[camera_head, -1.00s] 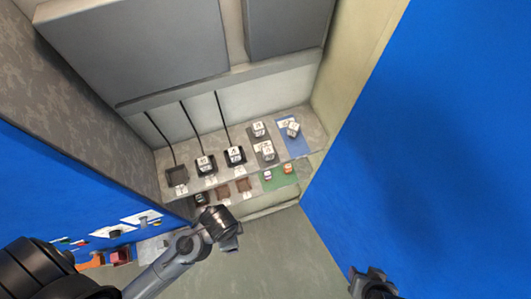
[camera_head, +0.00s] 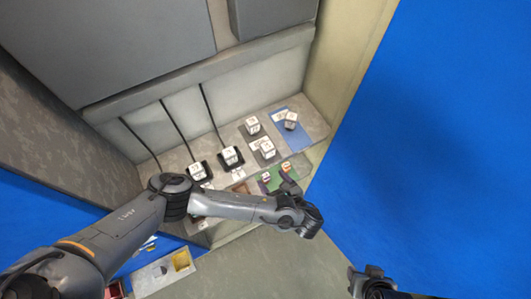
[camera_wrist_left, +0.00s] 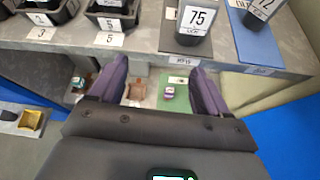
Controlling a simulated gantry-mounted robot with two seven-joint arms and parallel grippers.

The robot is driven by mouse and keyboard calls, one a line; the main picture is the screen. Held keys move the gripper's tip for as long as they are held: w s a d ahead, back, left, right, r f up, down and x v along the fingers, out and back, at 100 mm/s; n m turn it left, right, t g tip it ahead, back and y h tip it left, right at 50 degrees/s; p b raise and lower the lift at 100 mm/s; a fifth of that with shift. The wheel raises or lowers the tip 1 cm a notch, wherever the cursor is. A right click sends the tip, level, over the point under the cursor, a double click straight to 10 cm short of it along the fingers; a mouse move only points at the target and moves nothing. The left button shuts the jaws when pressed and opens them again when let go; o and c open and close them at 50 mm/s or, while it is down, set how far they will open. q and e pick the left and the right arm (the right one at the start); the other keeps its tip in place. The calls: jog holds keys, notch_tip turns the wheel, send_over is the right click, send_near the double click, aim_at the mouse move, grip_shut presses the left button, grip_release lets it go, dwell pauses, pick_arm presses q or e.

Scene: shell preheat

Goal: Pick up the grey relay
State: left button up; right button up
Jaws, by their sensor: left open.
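No part that I can surely name the grey relay shows; which small part it is I cannot tell. On the lower ledge a small purple-and-white part (camera_wrist_left: 169,92) lies on a green mat (camera_wrist_left: 178,103). In the head view an orange part (camera_head: 287,166) lies near it. My left gripper (camera_wrist_left: 160,78) is open and empty, its purple-grey fingers spread above the lower ledge, with the green mat between them in the wrist view. In the head view this gripper (camera_head: 289,184) is just in front of the green mat. My right gripper (camera_head: 372,282) shows partly at the bottom edge; its jaws are unclear.
On the upper shelf stands a dark block labelled 75 (camera_wrist_left: 187,42), beside a blue mat (camera_wrist_left: 252,45). Black trays (camera_wrist_left: 112,14) stand to its left. The shelf's front edge overhangs the lower ledge. A tray with a yellow pocket (camera_head: 181,260) lies at lower left. A blue wall (camera_head: 430,150) closes the right.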

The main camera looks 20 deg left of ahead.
pick_arm(q)
jog(key=t, duration=0.1)
send_near(271, 152)
jog(key=f+x, duration=0.1)
jog(key=x, duration=0.3)
jog(key=shift+w+n+b, duration=0.1)
jog(key=shift+n+b, duration=0.2)
jog(key=shift+b, duration=0.45)
jog(key=shift+w+a+f+b, duration=0.1)
jog(key=shift+a+b, duration=0.1)
jog(key=shift+b, duration=0.15)
jog(key=shift+w+a+f+b, duration=0.35)
jog(key=shift+w+a+b, duration=0.15)
jog(key=shift+b, duration=0.5)
jog(key=shift+w+a+f, duration=0.1)
jog(key=shift+w+a, duration=0.45)
jog(key=shift+a, duration=0.25)
jog(key=shift+w+a+f, duration=0.2)
jog(key=shift+w+a, duration=0.15)
jog(key=shift+a, duration=0.05)
jog(key=shift+f+p+x, duration=0.15)
jog(key=shift+p+x, duration=0.1)
jog(key=shift+x, duration=1)
jog(key=shift+f+p+x, duration=0.15)
jog(key=shift+p+x, duration=0.05)
jog(key=shift+x, duration=1.1)
jog(key=shift+s+d, duration=0.1)
jog(key=shift+s, duration=0.1)
jog(key=c, duration=1.1)
